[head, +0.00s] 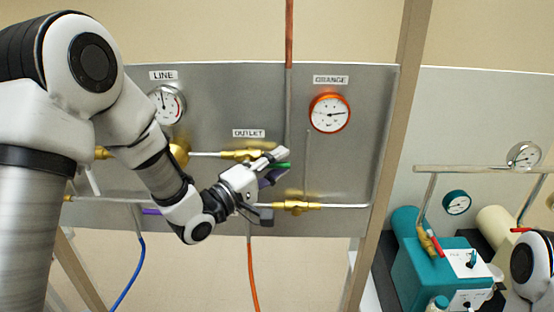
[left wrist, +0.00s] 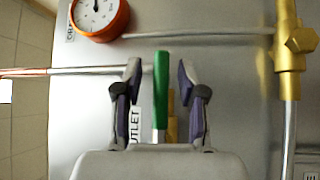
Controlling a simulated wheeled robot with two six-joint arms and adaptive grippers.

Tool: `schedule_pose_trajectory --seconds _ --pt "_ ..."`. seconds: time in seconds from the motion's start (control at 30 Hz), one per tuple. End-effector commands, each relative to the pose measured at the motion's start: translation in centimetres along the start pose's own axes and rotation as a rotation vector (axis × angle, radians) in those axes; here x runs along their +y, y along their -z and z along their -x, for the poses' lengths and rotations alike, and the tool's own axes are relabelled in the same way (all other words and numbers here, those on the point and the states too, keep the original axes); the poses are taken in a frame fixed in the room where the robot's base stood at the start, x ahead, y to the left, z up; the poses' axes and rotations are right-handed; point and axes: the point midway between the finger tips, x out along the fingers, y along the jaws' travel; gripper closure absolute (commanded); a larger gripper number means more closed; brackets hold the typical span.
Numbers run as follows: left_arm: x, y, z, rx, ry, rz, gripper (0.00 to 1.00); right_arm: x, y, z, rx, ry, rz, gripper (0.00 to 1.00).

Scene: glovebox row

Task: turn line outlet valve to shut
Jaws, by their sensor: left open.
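The outlet valve is brass (head: 243,155) on the grey panel, under the OUTLET label (head: 249,133). Its green lever handle (head: 283,165) points to the right, roughly along the horizontal pipe, in the head view. My left gripper (head: 277,165) is at the handle and hides part of it. In the left wrist view the green handle (left wrist: 160,88) stands between the two fingers of my open left gripper (left wrist: 160,80), with a gap on each side. Part of the brass body (left wrist: 171,128) shows behind it. My right gripper is not in view.
A LINE gauge (head: 167,104) and an orange gauge (head: 330,113) sit on the panel (head: 220,95). Another brass valve (head: 297,206) is below right. A vertical pipe (head: 289,40) runs close by. A post (head: 398,120) and teal equipment (head: 435,270) stand to the right.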

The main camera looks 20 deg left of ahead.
Motion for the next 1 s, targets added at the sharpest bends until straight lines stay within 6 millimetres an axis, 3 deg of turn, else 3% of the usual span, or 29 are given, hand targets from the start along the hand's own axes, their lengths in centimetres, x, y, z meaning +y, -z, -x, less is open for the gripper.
schedule_pose_trajectory --seconds 0.17,0.27,0.3,0.67,1.0 --pt "-0.1 0.0 0.0 0.000 0.000 0.000 0.60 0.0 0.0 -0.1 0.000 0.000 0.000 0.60" --pt "-0.1 0.0 0.0 0.000 0.001 0.000 0.95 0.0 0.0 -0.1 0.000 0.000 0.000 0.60" --pt "-0.1 0.0 0.0 0.001 0.001 0.000 1.00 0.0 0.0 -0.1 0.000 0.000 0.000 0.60" --pt "-0.1 0.0 0.0 -0.002 0.010 -0.010 1.00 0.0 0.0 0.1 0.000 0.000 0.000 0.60" --pt "-0.7 -0.1 0.2 -0.033 0.114 -0.112 1.00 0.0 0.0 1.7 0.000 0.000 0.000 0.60"
